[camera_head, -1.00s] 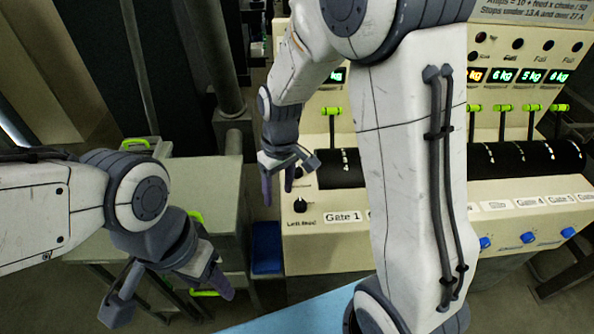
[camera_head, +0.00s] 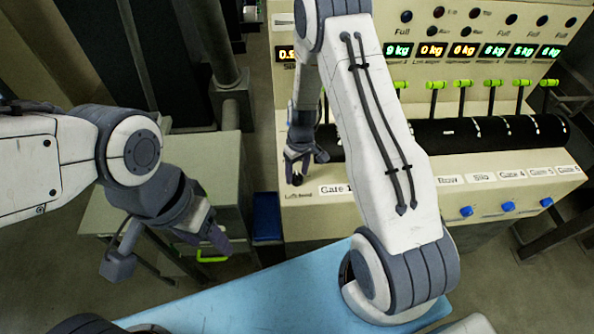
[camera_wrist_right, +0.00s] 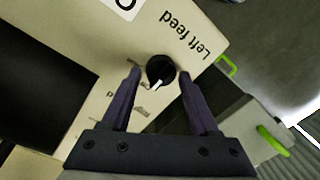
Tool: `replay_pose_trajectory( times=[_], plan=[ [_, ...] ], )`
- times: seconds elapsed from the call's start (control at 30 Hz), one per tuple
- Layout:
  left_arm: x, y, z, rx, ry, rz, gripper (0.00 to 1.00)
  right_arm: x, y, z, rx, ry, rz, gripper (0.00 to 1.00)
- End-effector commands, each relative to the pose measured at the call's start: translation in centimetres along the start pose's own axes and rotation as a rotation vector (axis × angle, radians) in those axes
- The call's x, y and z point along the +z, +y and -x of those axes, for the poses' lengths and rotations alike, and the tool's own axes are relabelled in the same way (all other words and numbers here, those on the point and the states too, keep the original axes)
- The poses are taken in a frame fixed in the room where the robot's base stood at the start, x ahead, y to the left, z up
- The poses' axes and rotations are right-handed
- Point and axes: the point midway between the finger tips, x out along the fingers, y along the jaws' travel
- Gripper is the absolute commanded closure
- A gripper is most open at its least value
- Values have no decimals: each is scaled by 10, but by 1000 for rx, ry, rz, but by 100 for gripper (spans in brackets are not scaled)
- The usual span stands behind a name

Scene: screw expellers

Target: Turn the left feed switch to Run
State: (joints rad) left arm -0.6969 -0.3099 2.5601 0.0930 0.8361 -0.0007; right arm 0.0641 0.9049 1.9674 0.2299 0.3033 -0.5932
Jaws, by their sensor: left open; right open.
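The left feed switch (camera_wrist_right: 160,71) is a round black knob with a white pointer line on the cream panel. In the right wrist view the line points toward the gripper's palm, slightly left. The upside-down "Left feed" label is beside the knob; the small position labels are partly hidden and hard to read. My right gripper (camera_wrist_right: 159,74) is open, with one fingertip on each side of the knob and a small gap at each. In the head view my right gripper (camera_head: 299,170) is over the panel's left end. My left gripper (camera_head: 170,258) is open and empty, away from the panel.
A row of blue knobs (camera_head: 508,206) and gate labels runs along the panel to the right. A black roller (camera_head: 480,134) and green-tipped levers (camera_head: 462,84) stand behind. A blue bin (camera_head: 267,216) is left of the panel.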

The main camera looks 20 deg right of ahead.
Motion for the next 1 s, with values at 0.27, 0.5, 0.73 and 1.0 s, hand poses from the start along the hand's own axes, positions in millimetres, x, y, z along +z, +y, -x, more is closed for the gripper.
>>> replay_pose_trajectory(
  times=[0.27, 0.5, 0.73, 1.0],
  plan=[
    [0, 0, 1, 0, 0, 0, 40, 0, 0, -6, 1, 1, 1, 39],
    [0, 0, 1, 0, 0, 0, 40, 0, 0, -6, 0, 0, 1, 93],
    [0, 0, 1, 0, 0, 0, 40, 0, 0, -6, 0, 1, -9, 100],
    [0, 0, -3, 0, 0, 1, 40, 0, 0, -7, 0, 8, -111, 100]
  ],
)
